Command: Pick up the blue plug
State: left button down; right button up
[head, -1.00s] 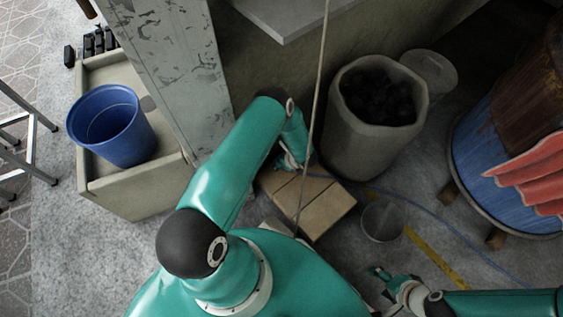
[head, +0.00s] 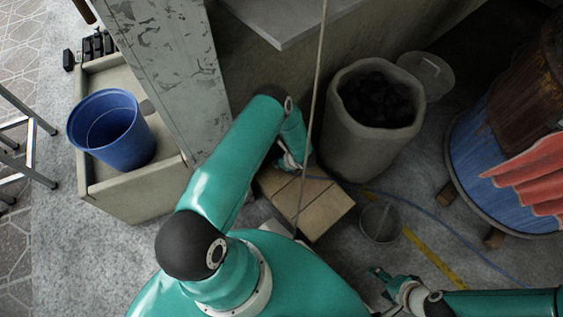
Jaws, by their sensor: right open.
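I cannot make out the blue plug in the head view. A thin blue cable (head: 447,229) lies on the floor, running from near the boxes toward the lower right. Whether a plug is on its end is too small to tell. My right gripper (head: 377,273) is at the lower middle, open and apparently empty, below the small bucket and left of the cable. My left gripper (head: 291,163) is beside the tan boxes, partly hidden behind my own arm, and its fingers are too unclear to read.
Tan boxes (head: 327,211) sit in the middle. A small grey bucket (head: 380,221) stands right of them, a stone bin of coal (head: 351,148) behind. A blue barrel (head: 487,148) is at right, a blue bucket (head: 126,143) at left. A rope (head: 316,90) hangs centrally.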

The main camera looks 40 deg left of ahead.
pick_arm(q)
jog(key=shift+p+v, duration=0.35)
jog(key=shift+v, duration=0.75)
jog(key=d, duration=0.5)
jog(key=s+d+p, duration=0.1)
jog(key=d, duration=0.5)
jog(key=d+p, duration=0.1)
jog(key=d, duration=0.4)
jog(key=shift+s+d+f, duration=0.1)
jog(key=shift+s+d, duration=0.1)
jog(key=shift+d, duration=0.2)
jog(key=shift+m, duration=0.3)
